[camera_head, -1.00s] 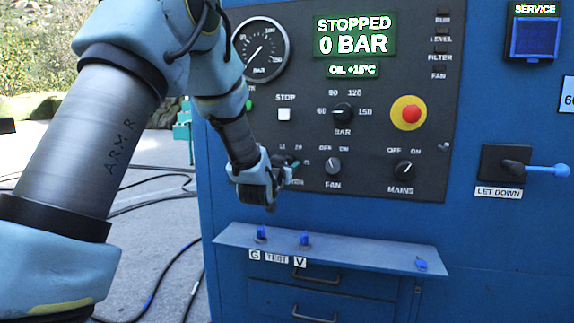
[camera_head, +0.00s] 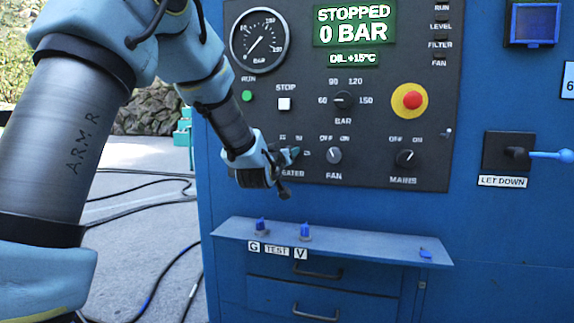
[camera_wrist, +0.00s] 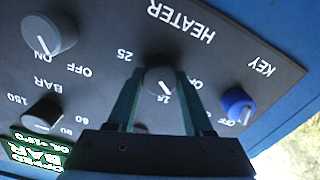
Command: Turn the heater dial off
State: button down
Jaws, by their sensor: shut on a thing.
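The heater dial (camera_wrist: 160,79) is a small grey round knob under the HEATER lettering, which reads upside down in the wrist view. My gripper (camera_wrist: 162,76) is shut on it, with one green finger on each side. Its white pointer mark faces the lower part of the wrist picture, towards a small number that is partly hidden. A "25" label is to its left, and another label is partly covered by the right finger. In the head view my gripper (camera_head: 293,156) is at the panel's lower left and hides the dial.
The fan dial (camera_head: 334,155) is close to the right of my gripper, with the mains dial (camera_head: 405,158) beyond. A blue key knob (camera_wrist: 238,103) is near the right finger. A shelf (camera_head: 350,243) with blue valves juts out below. The red stop button (camera_head: 411,100) is higher up.

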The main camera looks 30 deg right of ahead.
jog(key=shift+w+f+n+b, duration=0.1)
jog(key=shift+n+b, duration=2.3)
jog(key=shift+n, duration=0.8)
jog(key=shift+c, duration=1.5)
grip_release()
jog(key=b+v, duration=0.1)
jog(key=v, duration=1)
